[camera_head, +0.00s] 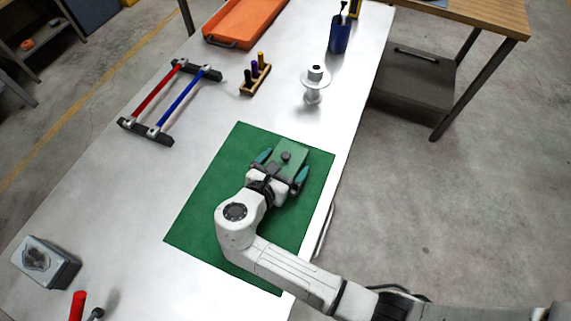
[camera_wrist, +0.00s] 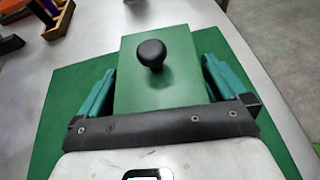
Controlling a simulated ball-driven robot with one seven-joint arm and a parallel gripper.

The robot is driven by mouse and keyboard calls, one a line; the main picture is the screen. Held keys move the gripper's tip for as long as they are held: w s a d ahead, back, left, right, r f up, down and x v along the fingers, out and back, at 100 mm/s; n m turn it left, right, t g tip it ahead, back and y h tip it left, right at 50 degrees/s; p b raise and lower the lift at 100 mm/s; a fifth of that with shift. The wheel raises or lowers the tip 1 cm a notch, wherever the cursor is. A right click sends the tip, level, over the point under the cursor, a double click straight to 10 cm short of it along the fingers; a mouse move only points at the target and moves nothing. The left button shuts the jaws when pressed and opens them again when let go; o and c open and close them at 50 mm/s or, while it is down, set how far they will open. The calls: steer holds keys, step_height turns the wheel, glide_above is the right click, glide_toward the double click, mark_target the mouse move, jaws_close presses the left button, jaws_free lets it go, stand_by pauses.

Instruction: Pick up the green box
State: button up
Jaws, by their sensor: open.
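The green box (camera_head: 293,152) stands on the green mat (camera_head: 204,217), near the mat's far edge. It has a dark round knob on top. In the wrist view the green box (camera_wrist: 178,82) sits between the two teal fingers, with its far part reaching past them. My gripper (camera_head: 281,170) is open, with one finger on each side of the box. Small gaps seem to show beside the box, but I cannot tell whether either finger touches it. The near end of the box is hidden behind the gripper's dark crossbar.
Beyond the mat stand a white spool-like stand (camera_head: 313,87), a wooden peg block (camera_head: 256,76) and a blue cup (camera_head: 339,36). A rack with red and blue bars (camera_head: 168,103) and an orange tray (camera_head: 245,22) lie left. A grey box (camera_head: 45,262) is at the lower left.

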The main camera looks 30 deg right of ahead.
steer(key=c, duration=0.8)
steer(key=shift+r, duration=0.1)
steer(key=shift+c, duration=0.2)
